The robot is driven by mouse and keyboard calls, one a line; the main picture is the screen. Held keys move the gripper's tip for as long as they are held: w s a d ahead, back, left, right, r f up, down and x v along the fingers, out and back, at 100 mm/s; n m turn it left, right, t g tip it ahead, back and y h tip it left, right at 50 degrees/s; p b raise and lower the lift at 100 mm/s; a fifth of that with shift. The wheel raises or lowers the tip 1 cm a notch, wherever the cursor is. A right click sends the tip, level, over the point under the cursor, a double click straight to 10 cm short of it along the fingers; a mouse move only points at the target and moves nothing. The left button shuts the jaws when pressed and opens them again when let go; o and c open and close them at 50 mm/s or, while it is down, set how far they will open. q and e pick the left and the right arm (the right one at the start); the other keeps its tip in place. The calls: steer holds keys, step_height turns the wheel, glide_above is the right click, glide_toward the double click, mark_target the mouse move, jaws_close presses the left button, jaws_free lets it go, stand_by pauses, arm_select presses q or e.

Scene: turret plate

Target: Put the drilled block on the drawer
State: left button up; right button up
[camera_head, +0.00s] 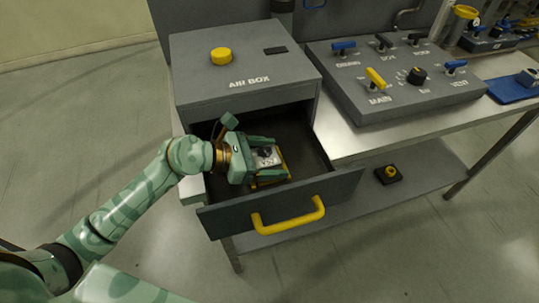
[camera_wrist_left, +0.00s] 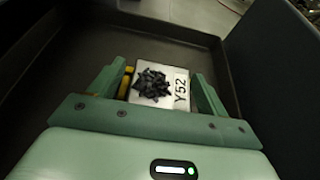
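A pale grey block (camera_head: 266,156) with dark pieces on its top sits inside the open drawer (camera_head: 315,157); I take it for the drilled block. In the left wrist view the block (camera_wrist_left: 160,87) shows a white "Y52" label and a heap of black bits. My left gripper (camera_head: 275,157) reaches into the drawer, one green finger on each side of the block. In the wrist view the fingers (camera_wrist_left: 157,88) stand apart, with a narrow gap at the left. Something yellow (camera_head: 284,158) shows beside or under the block; its shape is mostly hidden. My right gripper is not in view.
The drawer has a yellow handle (camera_head: 288,215) and sits under the grey air box (camera_head: 240,62). A control panel (camera_head: 345,85) with levers and a knob stands on the bench to the right. A black box with a yellow button (camera_head: 389,174) is on the lower shelf.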

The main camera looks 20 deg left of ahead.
arm_select(q)
steer(key=shift+r, duration=0.15)
steer(key=shift+s+a+r, duration=0.1)
steer(key=shift+a, duration=0.05)
steer(key=p+v, duration=0.1)
steer(key=v, duration=1)
steer(key=shift+s+a+r, duration=0.1)
steer(key=shift+s+a, duration=0.1)
steer(key=shift+s, duration=0.05)
stand_by(0.7)
